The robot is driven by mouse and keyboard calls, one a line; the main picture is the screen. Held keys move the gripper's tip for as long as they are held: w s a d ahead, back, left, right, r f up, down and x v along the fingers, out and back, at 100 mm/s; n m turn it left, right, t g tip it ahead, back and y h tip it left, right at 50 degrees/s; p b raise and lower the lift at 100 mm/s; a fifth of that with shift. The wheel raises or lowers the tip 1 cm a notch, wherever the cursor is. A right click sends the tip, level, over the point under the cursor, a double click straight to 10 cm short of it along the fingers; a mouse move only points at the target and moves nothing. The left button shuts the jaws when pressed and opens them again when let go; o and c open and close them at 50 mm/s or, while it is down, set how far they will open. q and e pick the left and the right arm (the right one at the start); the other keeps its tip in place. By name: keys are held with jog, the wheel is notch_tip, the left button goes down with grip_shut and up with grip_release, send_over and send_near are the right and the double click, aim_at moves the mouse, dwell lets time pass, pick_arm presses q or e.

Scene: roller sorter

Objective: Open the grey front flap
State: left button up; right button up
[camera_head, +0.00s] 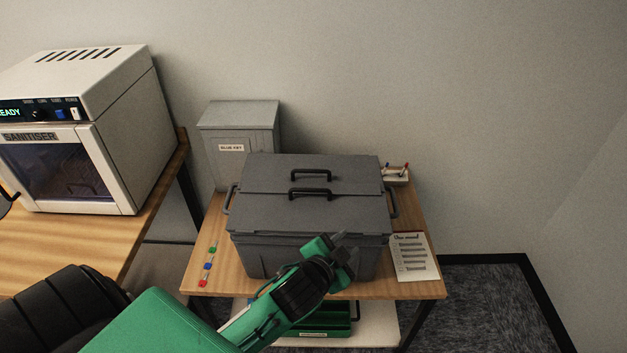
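The grey box (270,257) stands on the small wooden table. Its top has a rear panel (270,172) and the grey front flap (280,213), each with a dark handle. The front flap's handle (312,194) sits near the seam between the two panels. The front flap lies flat and looks closed. My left gripper (348,245) is in front of the box, near the flap's front edge at the right. Its fingers look apart and empty; I cannot tell whether they touch the box. The gripper hides part of the box's front. My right gripper is not in view.
A white sanitiser (80,135) stands on a wooden bench at the left. A grey bin (240,135) is behind the box. A printed card (413,258), a pen holder (397,175) and small coloured pieces (207,266) lie on the table. A green tray (325,318) is below.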

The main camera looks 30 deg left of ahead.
pick_arm(q)
jog(key=w+d+r+m+t+h, duration=0.2)
jog(key=w+d+r+m+h, duration=0.2)
jog(key=d+r+m+h, duration=0.4)
jog(key=w+d+r+m+t+h, duration=0.1)
jog(key=w+d+r+m+h, duration=0.2)
jog(key=w+r+m+h, duration=0.5)
jog(key=m+g+y+p, duration=0.4)
jog(key=m+g+y, duration=1.3)
jog(key=m, duration=0.8)
send_over(304, 197)
notch_tip(304, 197, down, 9)
jog(key=shift+f+g+h, duration=0.2)
jog(key=shift+g+h, duration=0.8)
jog(key=shift+d+f, duration=0.1)
jog(key=shift+f, duration=0.6)
